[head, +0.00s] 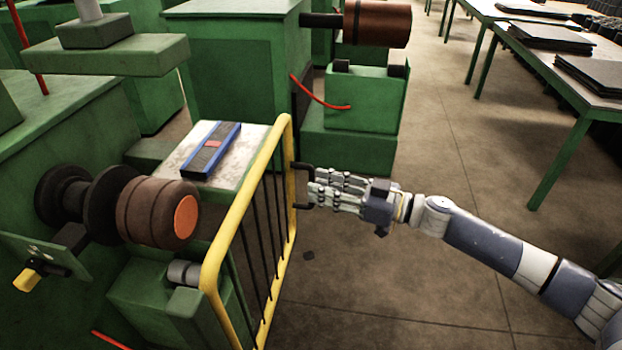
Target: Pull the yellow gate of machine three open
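The yellow gate (245,200) is a yellow tube frame with dark vertical bars. It stands upright in front of the green machine (140,295) with its brown roller. A dark handle (298,206) sticks out from the gate's far right side. My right gripper (314,188) is at this handle, its fingers stretched toward the gate and lying within the handle's outline. Whether the fingers touch or grip the handle I cannot tell. My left gripper is not in view.
A brown-grey roller (158,212) with an orange end sits left of the gate. A blue and grey tool (211,150) lies on a pale top behind the gate. Green-legged tables (565,75) stand at the upper right. The floor right of the gate is mostly clear.

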